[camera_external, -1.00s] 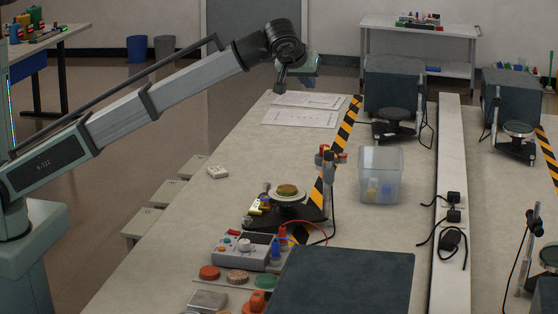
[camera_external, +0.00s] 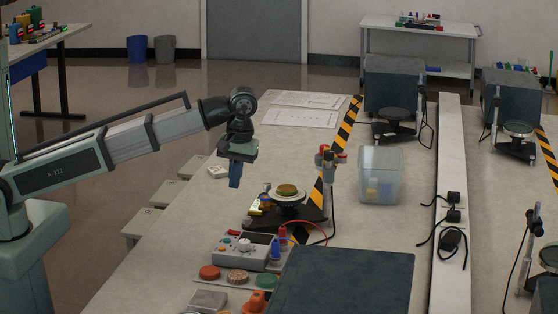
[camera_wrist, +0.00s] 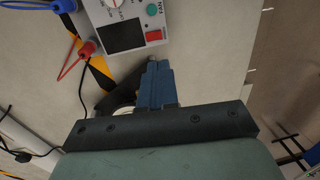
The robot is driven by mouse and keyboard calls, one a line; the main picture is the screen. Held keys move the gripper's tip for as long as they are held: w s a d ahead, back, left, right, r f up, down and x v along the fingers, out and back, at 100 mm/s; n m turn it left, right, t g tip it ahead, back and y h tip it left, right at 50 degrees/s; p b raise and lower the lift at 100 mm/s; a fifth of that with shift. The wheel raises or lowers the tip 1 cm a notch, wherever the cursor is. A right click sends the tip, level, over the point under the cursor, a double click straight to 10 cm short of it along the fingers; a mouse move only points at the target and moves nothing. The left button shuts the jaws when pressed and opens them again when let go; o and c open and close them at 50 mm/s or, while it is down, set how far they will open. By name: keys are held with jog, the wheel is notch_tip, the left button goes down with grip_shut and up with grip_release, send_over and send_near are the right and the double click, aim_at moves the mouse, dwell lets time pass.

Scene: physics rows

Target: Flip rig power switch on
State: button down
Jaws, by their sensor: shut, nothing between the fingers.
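The rig's grey power box (camera_external: 243,249) sits on the near part of the bench, with a dial, a dark display and plugged-in leads. In the wrist view its face (camera_wrist: 125,22) shows at the top, cut off by the frame edge. A red rocker switch (camera_wrist: 154,36) is at its lower right corner, below a green button (camera_wrist: 152,8). Whether the rocker is on or off cannot be told. My gripper (camera_external: 235,186) points down above the bench, beyond the box and apart from it. Its blue fingers (camera_wrist: 156,64) are shut and empty, just below the switch in the wrist view.
A rig stand with a round disc (camera_external: 289,192) stands right of my gripper. A clear bin (camera_external: 380,176) is farther right. Red and blue leads (camera_wrist: 74,50) loop from the box.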

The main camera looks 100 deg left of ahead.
aim_at(230, 230)
jog(key=f, duration=0.4)
jog(key=s+f, duration=0.1)
jog(key=f, duration=0.7)
jog(key=shift+s+f, duration=0.2)
jog(key=shift+s, duration=0.05)
